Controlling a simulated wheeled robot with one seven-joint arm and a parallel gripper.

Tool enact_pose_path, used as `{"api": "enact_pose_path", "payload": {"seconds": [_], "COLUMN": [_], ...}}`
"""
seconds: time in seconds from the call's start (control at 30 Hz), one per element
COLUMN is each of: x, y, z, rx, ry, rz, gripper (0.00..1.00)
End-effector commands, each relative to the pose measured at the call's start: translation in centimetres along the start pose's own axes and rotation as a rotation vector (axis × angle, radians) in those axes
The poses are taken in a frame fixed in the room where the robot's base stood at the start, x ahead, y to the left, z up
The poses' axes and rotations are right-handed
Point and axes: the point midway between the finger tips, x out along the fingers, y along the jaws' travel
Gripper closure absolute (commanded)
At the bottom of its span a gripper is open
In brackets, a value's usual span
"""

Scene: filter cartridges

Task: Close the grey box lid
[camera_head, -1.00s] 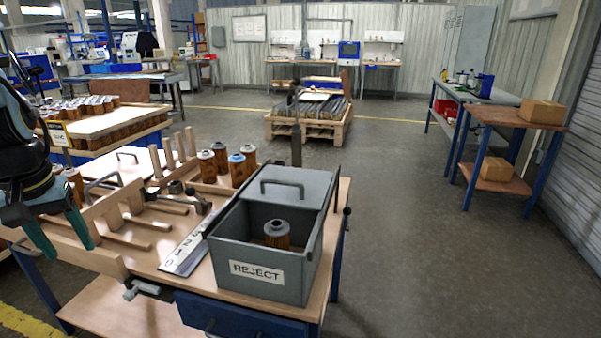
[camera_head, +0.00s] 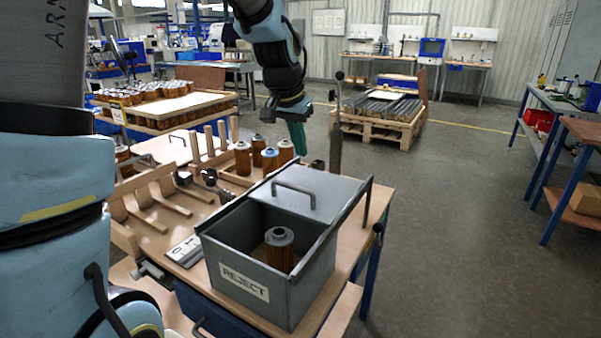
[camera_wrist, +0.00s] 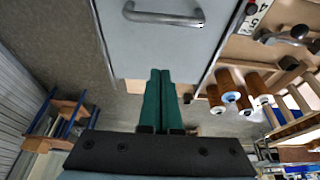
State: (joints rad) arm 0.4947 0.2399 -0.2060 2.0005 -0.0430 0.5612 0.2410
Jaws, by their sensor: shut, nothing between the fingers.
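The grey box (camera_head: 238,254), labelled REJECT, stands on the wooden bench top. Its flat grey lid (camera_head: 322,191) with a bar handle (camera_head: 293,190) covers the rear part, and the front part is open. One filter cartridge (camera_head: 279,250) stands upright inside the open part. In the wrist view the lid (camera_wrist: 165,50) and its handle (camera_wrist: 163,15) fill the upper middle. My gripper (camera_head: 298,148) points down beyond the lid's far edge. Its green fingers (camera_wrist: 161,80) are together and empty, with tips close to that edge; I cannot tell whether they touch it.
Several cartridges (camera_head: 270,158) stand left of the box beside wooden racks (camera_head: 150,195). A dark upright post (camera_head: 335,140) rises behind the lid, close to my gripper. A pallet of dark parts (camera_head: 380,115) stands on the floor beyond. The floor right of the bench is clear.

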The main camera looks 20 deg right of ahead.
Motion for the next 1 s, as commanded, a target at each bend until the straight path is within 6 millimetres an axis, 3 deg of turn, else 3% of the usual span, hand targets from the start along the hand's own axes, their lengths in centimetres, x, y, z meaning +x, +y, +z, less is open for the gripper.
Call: {"api": "enact_pose_path", "payload": {"seconds": [0.3,0.6,1.0], "x": [6.5,5.8,5.8], "y": [0.1,0.0,0.0], "z": [0.0,3.6,4.0], "rx": [0.000,-0.002,-0.001], "ry": [-0.004,-0.001,0.001], "rz": [0.002,0.000,0.000], "gripper": [1.00,1.00,1.00]}}
